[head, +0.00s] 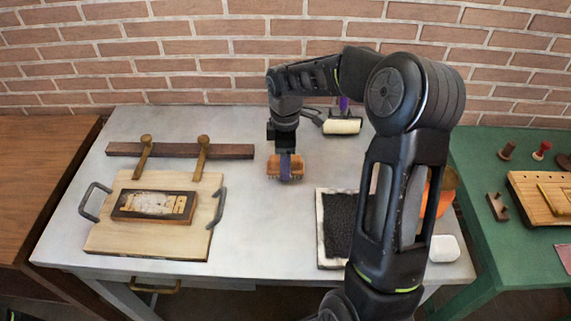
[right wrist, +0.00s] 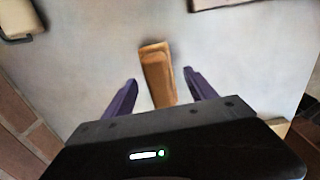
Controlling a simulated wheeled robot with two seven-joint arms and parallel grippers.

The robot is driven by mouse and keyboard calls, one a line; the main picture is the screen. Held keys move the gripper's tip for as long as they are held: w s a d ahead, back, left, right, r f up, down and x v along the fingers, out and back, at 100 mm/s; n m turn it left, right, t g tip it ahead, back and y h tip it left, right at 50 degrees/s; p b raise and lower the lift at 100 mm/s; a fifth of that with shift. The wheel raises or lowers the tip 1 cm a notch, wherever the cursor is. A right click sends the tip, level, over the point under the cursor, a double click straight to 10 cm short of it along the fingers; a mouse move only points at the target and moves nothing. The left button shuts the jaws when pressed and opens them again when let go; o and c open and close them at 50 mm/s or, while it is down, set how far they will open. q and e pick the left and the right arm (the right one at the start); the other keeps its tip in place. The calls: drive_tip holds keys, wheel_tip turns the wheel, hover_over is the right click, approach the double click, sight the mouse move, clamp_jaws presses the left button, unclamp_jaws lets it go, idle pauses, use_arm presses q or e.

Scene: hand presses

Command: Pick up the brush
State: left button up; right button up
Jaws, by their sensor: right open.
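The brush (head: 298,168) is a small orange-brown block on the grey table, near the middle in the head view. In the right wrist view the brush (right wrist: 157,75) lies lengthwise between the two purple fingers. My right gripper (head: 285,165) points down over it, with a purple finger in front of the brush. In the right wrist view my right gripper (right wrist: 160,77) is open, with a gap on both sides of the brush. My left gripper is in neither view.
A roller (head: 342,126) lies behind the gripper. A board with handles (head: 100,240) holds a framed block, with a wooden bar (head: 230,152) behind it. A black inked slab (head: 340,222) and white block (head: 444,248) are at right. Bare table lies left of the brush.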

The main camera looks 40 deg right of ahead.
drive_tip(key=shift+f, duration=0.45)
clamp_jaws()
idle(0.8)
